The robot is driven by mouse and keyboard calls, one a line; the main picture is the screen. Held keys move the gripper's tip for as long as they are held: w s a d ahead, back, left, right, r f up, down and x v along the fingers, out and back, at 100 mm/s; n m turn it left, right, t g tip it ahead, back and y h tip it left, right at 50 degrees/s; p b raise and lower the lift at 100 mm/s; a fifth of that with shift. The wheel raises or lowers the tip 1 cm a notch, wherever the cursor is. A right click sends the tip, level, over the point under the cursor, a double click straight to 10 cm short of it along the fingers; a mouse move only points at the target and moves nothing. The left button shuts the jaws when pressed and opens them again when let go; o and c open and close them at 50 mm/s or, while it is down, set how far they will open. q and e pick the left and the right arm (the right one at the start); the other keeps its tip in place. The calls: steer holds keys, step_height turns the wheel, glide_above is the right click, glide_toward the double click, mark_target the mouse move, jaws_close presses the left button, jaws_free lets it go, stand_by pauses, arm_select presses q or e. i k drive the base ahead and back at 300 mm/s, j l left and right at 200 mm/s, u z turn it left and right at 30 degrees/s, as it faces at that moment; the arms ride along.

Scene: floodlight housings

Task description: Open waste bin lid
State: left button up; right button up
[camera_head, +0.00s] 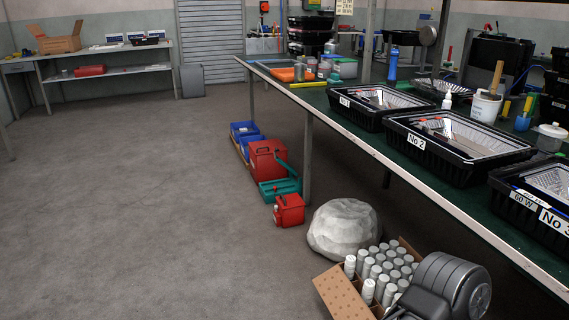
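No waste bin can be made out with certainty. A plain grey box-like container (192,81) stands on the floor at the back, by the shutter and the end of the far bench. It is too small in view to tell whether it is a bin or has a lid. Neither of my grippers is in view. A dark rounded part at the bottom right looks like a link of my own arm; no fingers show on it.
A long green-topped workbench (335,120) with black housings (455,163) runs along the right. Under it are a red box (267,158), a grey boulder-like lump (343,228) and a carton of cans (335,293). The floor (130,210) at left and centre is clear.

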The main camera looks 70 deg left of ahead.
mark_target(267, 144)
steer(key=u, duration=2.65)
steer(key=i+l, duration=0.1)
steer(key=l, duration=0.65)
